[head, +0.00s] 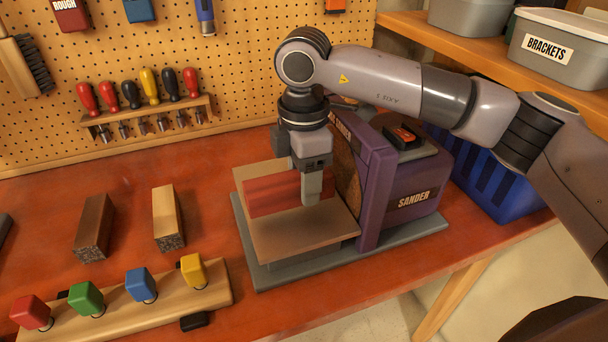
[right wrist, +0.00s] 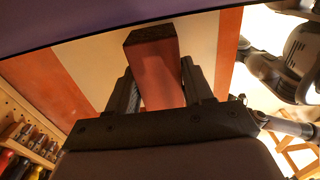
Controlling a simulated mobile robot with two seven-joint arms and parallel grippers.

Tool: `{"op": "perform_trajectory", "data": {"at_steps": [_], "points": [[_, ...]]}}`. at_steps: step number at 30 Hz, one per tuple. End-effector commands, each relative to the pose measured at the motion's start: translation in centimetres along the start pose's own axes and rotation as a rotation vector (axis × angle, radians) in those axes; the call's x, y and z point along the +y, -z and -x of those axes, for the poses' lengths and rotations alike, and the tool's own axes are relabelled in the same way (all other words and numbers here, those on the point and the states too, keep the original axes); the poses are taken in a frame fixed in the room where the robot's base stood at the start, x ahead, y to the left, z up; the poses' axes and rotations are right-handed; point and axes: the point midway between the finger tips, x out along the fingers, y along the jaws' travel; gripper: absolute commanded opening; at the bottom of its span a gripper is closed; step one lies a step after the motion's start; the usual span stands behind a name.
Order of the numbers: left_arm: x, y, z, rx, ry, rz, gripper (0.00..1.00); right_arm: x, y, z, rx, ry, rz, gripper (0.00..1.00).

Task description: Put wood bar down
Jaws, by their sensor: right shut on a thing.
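A reddish wood bar (head: 268,196) lies lengthwise over the tan table (head: 290,240) of the purple sander (head: 405,195). I cannot tell whether it touches that table or is just above it. My right gripper (head: 311,188) points down and is shut on the bar near its right end. In the right wrist view the bar (right wrist: 153,70) sits between the two dark fingers of the gripper (right wrist: 160,88), its dark end face showing. My left gripper is not in view.
A dark brown bar (head: 94,228) and a light bar (head: 168,218) lie on the red bench left of the sander. In front is a wooden rack (head: 150,315) with coloured blocks. A blue crate (head: 500,190) stands right of the sander. A pegboard (head: 240,60) is behind.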

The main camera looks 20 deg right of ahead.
Motion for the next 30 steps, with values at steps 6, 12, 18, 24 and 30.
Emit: {"op": "perform_trajectory", "data": {"at_steps": [6, 12, 18, 24, 30], "points": [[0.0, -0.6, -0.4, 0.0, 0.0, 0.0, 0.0, 0.0, 0.0, -0.7, 0.001, 0.0, 0.0, 0.11], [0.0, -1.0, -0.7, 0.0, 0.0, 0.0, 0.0, 0.0, 0.0, -1.2, 0.001, 0.0, 0.0, 0.11], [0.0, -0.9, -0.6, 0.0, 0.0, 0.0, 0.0, 0.0, 0.0, -1.1, 0.0, 0.0, 0.0, 0.77], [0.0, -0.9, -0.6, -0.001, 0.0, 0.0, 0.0, 0.0, 0.0, -1.1, 0.0, 0.0, 0.0, 0.77], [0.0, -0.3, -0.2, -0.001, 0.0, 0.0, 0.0, 0.0, 0.0, -0.3, 0.0, 0.0, 0.0, 0.77]]}}
